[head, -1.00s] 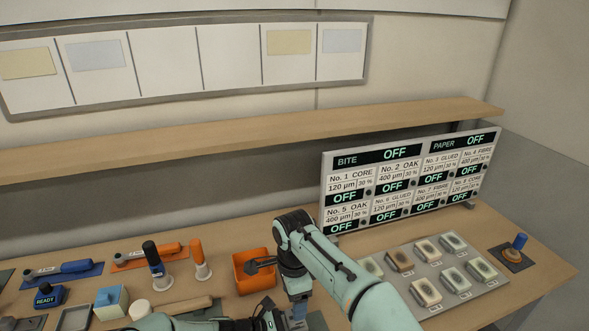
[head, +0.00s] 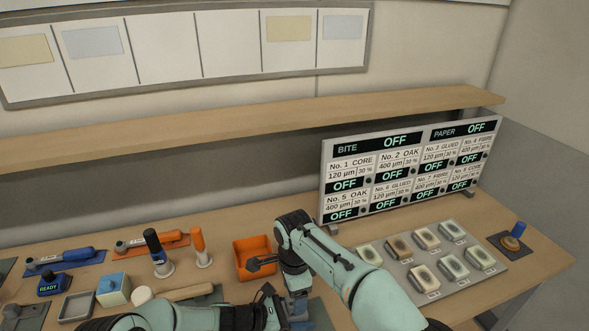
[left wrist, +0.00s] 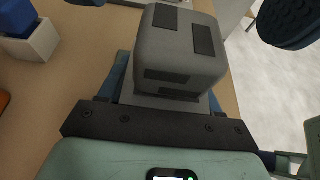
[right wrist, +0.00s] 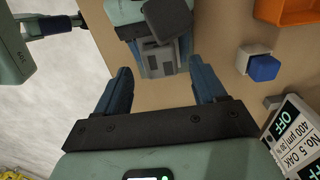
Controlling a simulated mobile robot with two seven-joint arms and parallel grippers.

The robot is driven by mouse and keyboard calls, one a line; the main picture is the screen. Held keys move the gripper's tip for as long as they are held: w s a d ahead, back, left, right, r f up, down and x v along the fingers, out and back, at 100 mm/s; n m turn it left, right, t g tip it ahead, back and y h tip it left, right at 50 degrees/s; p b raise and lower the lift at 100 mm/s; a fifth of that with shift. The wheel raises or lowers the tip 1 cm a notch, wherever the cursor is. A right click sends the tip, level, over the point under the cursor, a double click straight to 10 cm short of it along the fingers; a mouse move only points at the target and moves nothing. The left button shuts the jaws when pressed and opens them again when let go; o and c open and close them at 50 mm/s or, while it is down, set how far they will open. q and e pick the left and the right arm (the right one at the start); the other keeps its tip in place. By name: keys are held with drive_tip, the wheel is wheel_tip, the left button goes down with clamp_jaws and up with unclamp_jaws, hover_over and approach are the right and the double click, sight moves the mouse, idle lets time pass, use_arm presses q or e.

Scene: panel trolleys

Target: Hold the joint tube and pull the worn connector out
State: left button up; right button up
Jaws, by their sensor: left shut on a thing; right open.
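My left gripper (left wrist: 168,105) is shut on a grey block (left wrist: 180,45) with dark patches, which fills the space between its blue fingers. In the head view the left gripper (head: 274,307) is at the bottom edge, and what it holds is mostly hidden. My right gripper (right wrist: 163,88) is open and empty. I cannot tell which part is the joint tube and which the worn connector.
An orange bin (head: 254,256) stands just behind the arms. A board of OFF displays (head: 410,168) and a tray of several pads (head: 404,270) stand to the right. Tools and a READY box (head: 52,284) crowd the left. A blue-capped block (right wrist: 264,68) sits near the right gripper.

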drive_tip(key=shift+f, duration=1.75)
clamp_jaws()
drive_tip(key=shift+r, duration=3)
use_arm(q)
drive_tip(key=o, duration=1.4)
